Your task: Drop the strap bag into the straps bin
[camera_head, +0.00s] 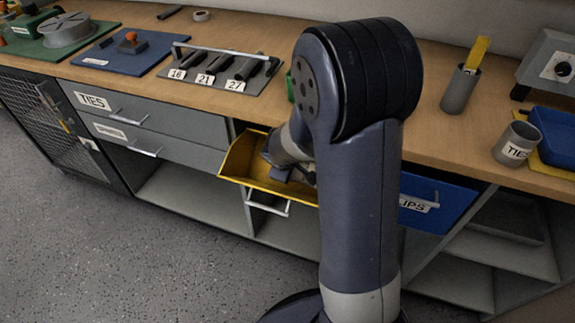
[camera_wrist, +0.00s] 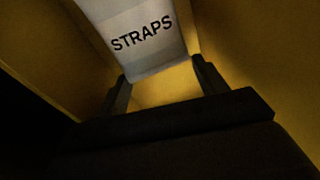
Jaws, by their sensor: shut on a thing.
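The strap bag (camera_wrist: 140,38) is a pale packet with STRAPS printed on it. In the wrist view it sits between the two fingers of my gripper (camera_wrist: 158,80), which is shut on it. In the head view my gripper (camera_head: 290,174) reaches down into an open yellow drawer (camera_head: 243,160), and my arm hides part of it. Yellow walls surround the bag in the wrist view. The bag cannot be made out in the head view. I cannot read a straps bin label; the label (camera_head: 110,131) on the lower grey drawer is too small to read.
Above that is a grey drawer marked TIES (camera_head: 92,101). A blue drawer (camera_head: 440,200) stands open right of my arm. The floor at left is clear.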

